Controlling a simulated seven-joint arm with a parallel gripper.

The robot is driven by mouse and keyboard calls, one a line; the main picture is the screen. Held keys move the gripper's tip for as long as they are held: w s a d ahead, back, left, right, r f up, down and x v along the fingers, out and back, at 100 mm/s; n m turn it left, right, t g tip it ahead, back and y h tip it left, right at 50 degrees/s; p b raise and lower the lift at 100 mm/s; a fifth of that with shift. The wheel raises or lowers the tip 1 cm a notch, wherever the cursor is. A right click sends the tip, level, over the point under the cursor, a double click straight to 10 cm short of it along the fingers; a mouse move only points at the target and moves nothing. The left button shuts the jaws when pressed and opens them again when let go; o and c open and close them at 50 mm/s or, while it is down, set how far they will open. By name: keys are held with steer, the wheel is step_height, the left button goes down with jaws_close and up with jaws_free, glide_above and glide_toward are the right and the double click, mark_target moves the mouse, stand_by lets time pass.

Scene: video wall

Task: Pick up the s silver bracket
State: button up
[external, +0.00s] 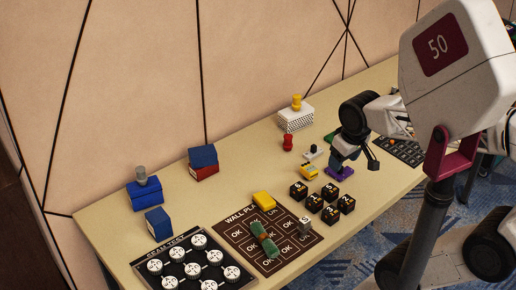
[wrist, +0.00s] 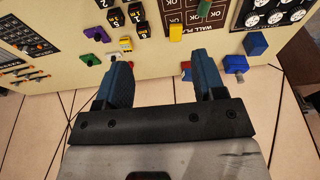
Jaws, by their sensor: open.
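My gripper (external: 354,152) is open and hangs over the right part of the table, near a purple piece (external: 340,172). I cannot clearly identify a silver bracket. A small pale grey and black piece (external: 313,152) lies left of my gripper, beside a yellow block (external: 309,171); its shape is too small to tell. A small grey block (external: 305,225) sits on the right edge of the brown "WALL" mat (external: 290,254).
Several black numbered cubes (external: 330,193) stand in front of my gripper. A white mesh box (external: 296,118) with a yellow piece and a red piece (external: 288,143) are behind. Blue and red blocks (external: 203,162) stand left. A grey cylinder (external: 141,172) sits on a blue block. The table's middle left is clear.

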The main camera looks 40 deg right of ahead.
steer(key=shift+o, duration=0.3)
steer(key=t, duration=0.6)
glide_above(308, 222)
steer(key=s, duration=0.3)
step_height(308, 222, down, 17)
step_height(308, 222, down, 12)
steer(key=s+t, duration=0.2)
steer(key=t, duration=0.3)
steer(key=shift+s+r, duration=0.25)
steer(key=shift+s, duration=0.15)
steer(key=shift+x, duration=1.3)
